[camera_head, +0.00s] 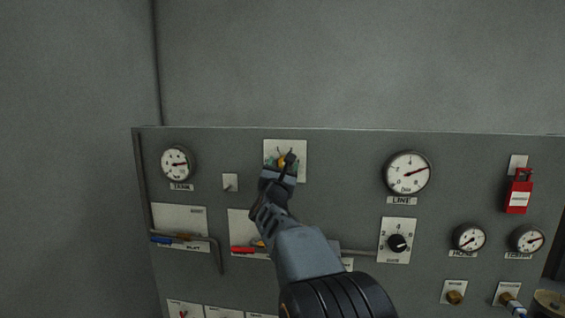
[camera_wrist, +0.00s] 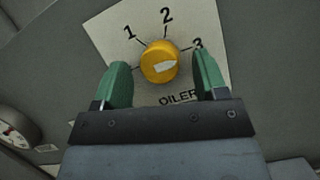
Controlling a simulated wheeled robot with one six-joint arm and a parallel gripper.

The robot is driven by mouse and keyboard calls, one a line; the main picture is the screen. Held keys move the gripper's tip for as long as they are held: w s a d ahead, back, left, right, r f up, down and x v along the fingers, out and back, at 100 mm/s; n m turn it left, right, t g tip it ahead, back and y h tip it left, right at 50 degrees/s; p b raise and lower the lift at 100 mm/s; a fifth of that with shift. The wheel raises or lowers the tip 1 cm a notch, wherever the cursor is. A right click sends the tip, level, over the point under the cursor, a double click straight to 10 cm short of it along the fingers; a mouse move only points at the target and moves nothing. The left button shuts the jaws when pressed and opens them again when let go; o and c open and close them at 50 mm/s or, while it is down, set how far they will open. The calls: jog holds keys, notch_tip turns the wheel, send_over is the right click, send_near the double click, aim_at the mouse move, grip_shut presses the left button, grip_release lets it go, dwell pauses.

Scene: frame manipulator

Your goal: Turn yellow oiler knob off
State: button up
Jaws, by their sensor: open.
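The yellow oiler knob (camera_wrist: 159,50) sits on a pale plate (camera_wrist: 105,33) marked 1, 2, 3 and OILER in the wrist view. A white mark lies roughly sideways across the knob's face; I cannot tell for sure which setting it points to. My gripper (camera_wrist: 161,62) is open, with one green finger on each side of the knob and visible gaps between. In the head view my gripper (camera_head: 280,161) is in front of the oiler plate (camera_head: 299,147) and hides much of the knob.
The grey panel also carries a line gauge (camera_head: 408,173), a tank gauge (camera_head: 177,162), a small switch (camera_head: 230,184), a black rotary knob (camera_head: 397,243) and a red lockout tag (camera_head: 519,192). Coloured lever handles (camera_head: 180,238) sit lower left. The wall above is bare.

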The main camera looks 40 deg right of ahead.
jog(key=shift+w+d, duration=0.1)
jog(key=shift+d, duration=0.1)
jog(key=shift+c, duration=0.3)
jog(key=c, duration=0.9)
jog(key=shift+o, duration=0.2)
jog(key=shift+f+n+b, duration=0.1)
jog(key=shift+n+b, duration=0.2)
jog(key=shift+b, duration=0.35)
